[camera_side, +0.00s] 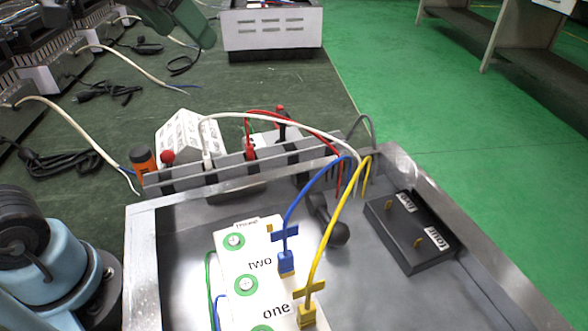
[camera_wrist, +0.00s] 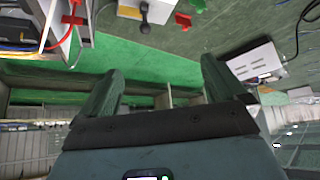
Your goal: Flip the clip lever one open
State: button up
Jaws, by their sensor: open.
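A white block (camera_side: 243,272) with labels "three", "two" and "one" and green-ringed terminals stands in a metal tray (camera_side: 142,250). A yellow clip (camera_side: 308,303) with a flat crosspiece sits beside "one", with a yellow wire rising from it. A blue clip (camera_side: 286,262) with a similar crosspiece sits beside "two". I cannot tell which part is the lever, or whether it is open. My gripper shows at the top left of the side view (camera_side: 190,22), partly cut off, far from the clips. In the wrist view my gripper (camera_wrist: 163,70) is open, with nothing between its fingers.
A black block (camera_side: 410,232) labelled "five" and "four" lies in the tray's right part. A black ball-ended handle (camera_side: 330,225) lies between the blocks. Wires arch over the tray's back wall.

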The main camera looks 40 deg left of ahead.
dwell(0.3)
jog(key=w+d+r+m+g, duration=0.1)
jog(key=d+g, duration=0.4)
jog(key=d, duration=1.3)
jog(key=shift+w+d+m+h, duration=0.15)
jog(key=shift+d+m+h, duration=0.15)
jog(key=shift+m, duration=0.6)
jog(key=shift+a+r, duration=0.15)
